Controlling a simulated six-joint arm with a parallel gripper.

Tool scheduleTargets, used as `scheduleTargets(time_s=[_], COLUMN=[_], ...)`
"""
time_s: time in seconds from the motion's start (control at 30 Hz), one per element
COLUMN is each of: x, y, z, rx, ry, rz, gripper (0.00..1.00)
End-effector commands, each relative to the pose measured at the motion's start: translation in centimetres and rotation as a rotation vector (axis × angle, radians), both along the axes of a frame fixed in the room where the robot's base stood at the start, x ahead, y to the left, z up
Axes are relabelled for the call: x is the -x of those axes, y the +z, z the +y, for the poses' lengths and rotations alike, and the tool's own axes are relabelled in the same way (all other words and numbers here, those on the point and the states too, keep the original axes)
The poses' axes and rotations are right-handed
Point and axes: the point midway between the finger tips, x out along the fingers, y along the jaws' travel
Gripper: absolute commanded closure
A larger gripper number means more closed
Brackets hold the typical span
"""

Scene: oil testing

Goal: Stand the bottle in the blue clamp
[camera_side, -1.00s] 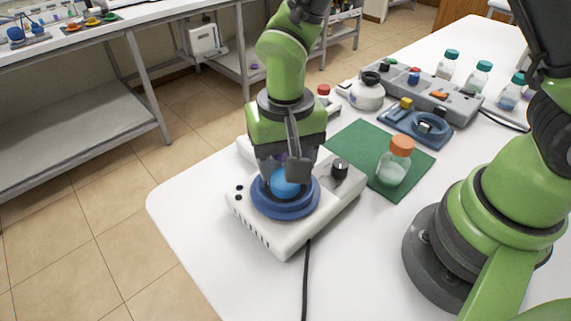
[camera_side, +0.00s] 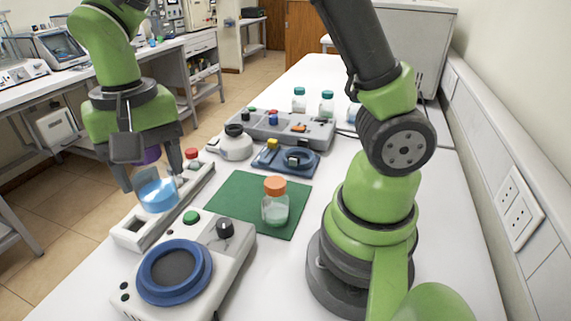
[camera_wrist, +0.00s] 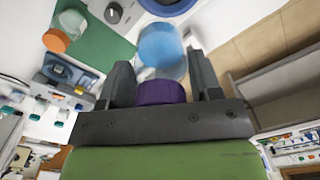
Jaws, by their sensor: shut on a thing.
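My gripper (camera_side: 150,180) is shut on a clear bottle with blue liquid (camera_side: 157,195) and a purple cap (camera_side: 151,155). The bottle is held up, slightly tilted, and in the side view overlaps the white rack behind the stirrer. In the wrist view the purple cap (camera_wrist: 160,92) is between my fingers, with the blue liquid (camera_wrist: 160,42) beyond it. The blue clamp (camera_side: 268,160), a low blue base with a yellow block and a dark round part, lies behind the green mat, right of my gripper. It also shows at left in the wrist view (camera_wrist: 60,68).
A white stirrer (camera_side: 235,255) with an empty blue ring (camera_side: 198,285) stands in front. An orange-capped bottle (camera_side: 275,210) stands on the green mat (camera_side: 228,200). The white rack (camera_side: 150,236), a white round vessel (camera_side: 236,148) and a grey console (camera_side: 320,136) are nearby.

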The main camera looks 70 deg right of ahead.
Motion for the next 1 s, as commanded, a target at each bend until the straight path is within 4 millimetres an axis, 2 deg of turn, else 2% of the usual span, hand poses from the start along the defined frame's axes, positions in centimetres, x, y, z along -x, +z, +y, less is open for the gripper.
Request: scheduleTargets(time_s=[0.03,0.13,0.3,0.47,0.6,0.7,0.8,1.0], x=[-0.9,-2.1,-2.6,-1.1,1.8,4.2,6.4,9.0], y=[-0.2,-0.7,-1.6,-2.4,-3.2,-3.6,-4.0,-4.6], z=[-2.1,-6.5,-14.6,-22.2,-28.4,-31.9,-34.5,-36.9], rx=[0.001,0.0,0.0,0.0,0.0,0.0,0.0,0.0], ry=[-0.08,-0.246,-0.535,-0.805,-1.035,-1.177,-1.289,-1.407], rz=[-0.001,0.0,0.001,0.001,0.001,-0.001,-0.001,0.0], gripper=[0.7,0.7,0.7,0.7,0.7,0.7,0.7,0.7])
